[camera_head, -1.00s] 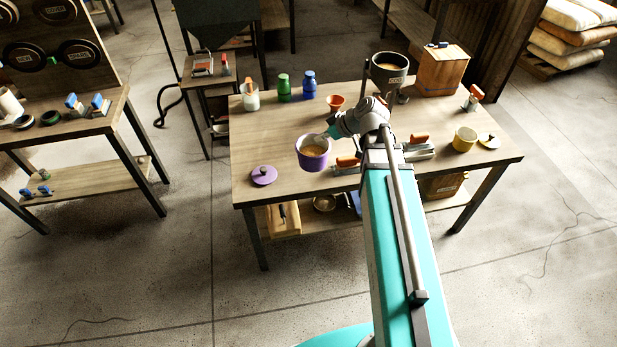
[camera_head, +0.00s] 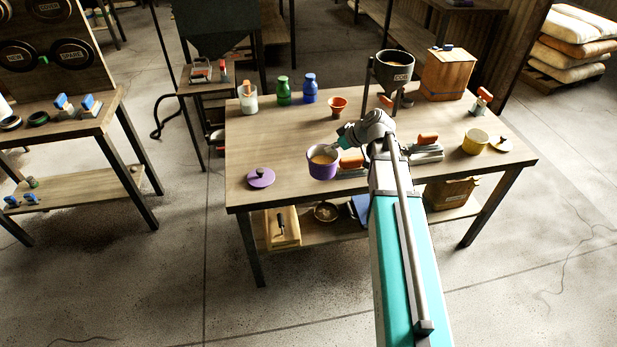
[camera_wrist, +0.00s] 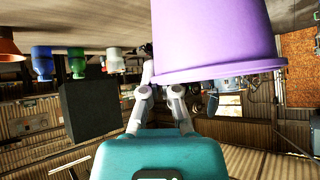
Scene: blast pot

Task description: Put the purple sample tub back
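The purple sample tub (camera_head: 322,168) is upright, with tan material inside, over the front middle of the table. My gripper (camera_head: 342,143) is at its right rim and looks shut on the tub wall. In the wrist view, which is upside down, the tub (camera_wrist: 215,35) fills the upper middle and my gripper's fingers (camera_wrist: 160,85) meet its rim; the tub hides part of one finger. I cannot tell whether the tub's bottom touches the table. A purple lid (camera_head: 261,178) with a knob lies on the table to the left.
The wooden table (camera_head: 285,140) has free room around the lid. Orange-handled tools (camera_head: 352,163) lie close right of the tub. An orange funnel (camera_head: 338,106), green bottle (camera_head: 283,92) and blue bottle (camera_head: 309,90) stand behind. A yellow tub (camera_head: 475,142) stands at right.

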